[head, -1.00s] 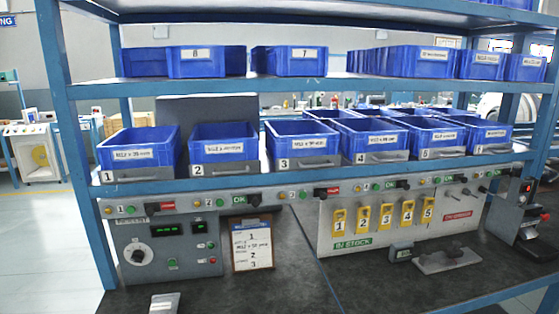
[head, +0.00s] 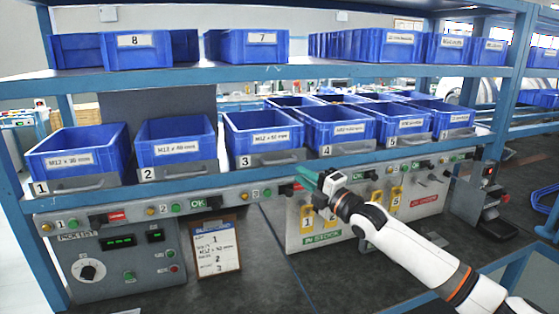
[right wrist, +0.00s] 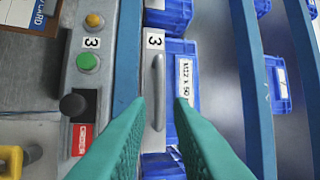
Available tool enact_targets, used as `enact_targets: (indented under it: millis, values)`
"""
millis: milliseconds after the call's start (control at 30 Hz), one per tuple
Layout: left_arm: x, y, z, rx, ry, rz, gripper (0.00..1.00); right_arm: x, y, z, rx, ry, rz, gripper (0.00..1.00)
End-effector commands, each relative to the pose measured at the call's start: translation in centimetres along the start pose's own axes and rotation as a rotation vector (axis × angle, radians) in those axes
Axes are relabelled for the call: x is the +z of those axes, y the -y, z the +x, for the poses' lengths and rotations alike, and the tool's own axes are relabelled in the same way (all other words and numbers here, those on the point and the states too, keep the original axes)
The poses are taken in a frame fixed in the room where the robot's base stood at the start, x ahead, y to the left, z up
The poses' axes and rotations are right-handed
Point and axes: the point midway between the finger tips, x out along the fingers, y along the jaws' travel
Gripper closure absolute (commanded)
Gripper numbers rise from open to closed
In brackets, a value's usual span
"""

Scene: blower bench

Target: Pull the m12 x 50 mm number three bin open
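The number three bin (head: 262,134) is a blue box on the middle shelf, with a white size label, a grey front plate marked 3 and a bar handle (head: 283,161). It sits in line with bins 2 and 4. In the right wrist view the handle (right wrist: 158,78) lies in line with the gap between my fingers, beside the label M12 x 50. My right gripper (head: 308,180) has green fingers, is open and empty, and is just below and right of that handle in the head view. I cannot tell the remaining distance. My left gripper is not in view.
Bin 2 (head: 176,145) and bin 4 (head: 336,130) flank it closely. The blue shelf edge (head: 225,172) runs below the bins. Under it are buttons and a black knob with a red tag (right wrist: 82,120). Yellow tags (head: 378,200) hang on the panel behind my right arm.

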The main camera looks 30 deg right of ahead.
Motion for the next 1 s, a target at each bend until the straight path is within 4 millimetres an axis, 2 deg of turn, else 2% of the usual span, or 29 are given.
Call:
enact_targets:
  millis: [400,600,800,1000]
  values:
    - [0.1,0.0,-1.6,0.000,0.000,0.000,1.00,-0.1,0.3,5.7,-0.003,-0.002,0.001,0.80]
    - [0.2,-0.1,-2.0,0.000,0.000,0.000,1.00,0.0,0.1,7.8,0.000,-0.001,0.002,0.80]
    - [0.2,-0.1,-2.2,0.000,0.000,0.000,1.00,-0.1,-0.1,8.8,0.001,-0.001,0.002,0.80]
    - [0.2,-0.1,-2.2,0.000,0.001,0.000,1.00,0.0,-0.1,8.9,0.001,-0.001,0.001,0.80]
